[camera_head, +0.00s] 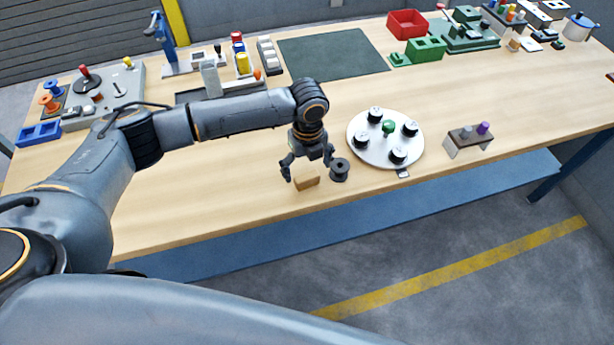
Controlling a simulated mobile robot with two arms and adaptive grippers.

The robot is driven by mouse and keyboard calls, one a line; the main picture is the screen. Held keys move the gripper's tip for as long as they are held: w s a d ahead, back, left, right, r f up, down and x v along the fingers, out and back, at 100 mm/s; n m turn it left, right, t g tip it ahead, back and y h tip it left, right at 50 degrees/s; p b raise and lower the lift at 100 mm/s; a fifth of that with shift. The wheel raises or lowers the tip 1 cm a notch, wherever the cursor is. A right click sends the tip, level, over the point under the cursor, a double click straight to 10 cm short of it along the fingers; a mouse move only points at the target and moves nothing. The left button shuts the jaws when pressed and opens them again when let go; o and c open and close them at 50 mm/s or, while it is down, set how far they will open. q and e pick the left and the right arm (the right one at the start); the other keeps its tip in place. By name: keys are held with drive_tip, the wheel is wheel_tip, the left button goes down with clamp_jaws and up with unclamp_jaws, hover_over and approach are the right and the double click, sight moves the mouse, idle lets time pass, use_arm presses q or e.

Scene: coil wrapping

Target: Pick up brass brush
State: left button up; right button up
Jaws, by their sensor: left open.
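A small golden-brown block (307,183), which looks like the brass brush, lies on the wooden table near its front edge. Bristles are too small to make out. My left gripper (307,168) points down just above and behind the block, fingers spread open and empty. One finger is to the block's left, the other to its right. I cannot tell whether either touches it. My right gripper is out of view.
A dark spool (340,171) stands close to the right finger. A round white plate (366,154) with black knobs is further right, then a small stand (467,146) with pegs. A green mat (333,53) lies behind. The table left of the gripper is clear.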

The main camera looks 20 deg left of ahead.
sight(307, 176)
use_arm(q)
wheel_tip(307, 176, down, 3)
drive_tip(key=shift+s+f+p, duration=0.15)
drive_tip(key=shift+p, duration=0.3)
drive_tip(key=shift+f, duration=0.15)
drive_tip(key=c, duration=1.2)
drive_tip(key=shift+c, duration=0.2)
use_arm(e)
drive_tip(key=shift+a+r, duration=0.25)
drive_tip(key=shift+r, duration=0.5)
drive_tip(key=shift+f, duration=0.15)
use_arm(q)
drive_tip(key=shift+r+b, duration=0.45)
drive_tip(key=r, duration=0.1)
drive_tip(key=r+b, duration=0.1)
drive_tip(key=shift+d+r, duration=0.2)
drive_tip(key=shift+r, duration=0.1)
drive_tip(key=s+d+r+b, duration=0.4)
drive_tip(key=s+d+r, duration=0.4)
drive_tip(key=d, duration=0.3)
drive_tip(key=shift+r, duration=0.8)
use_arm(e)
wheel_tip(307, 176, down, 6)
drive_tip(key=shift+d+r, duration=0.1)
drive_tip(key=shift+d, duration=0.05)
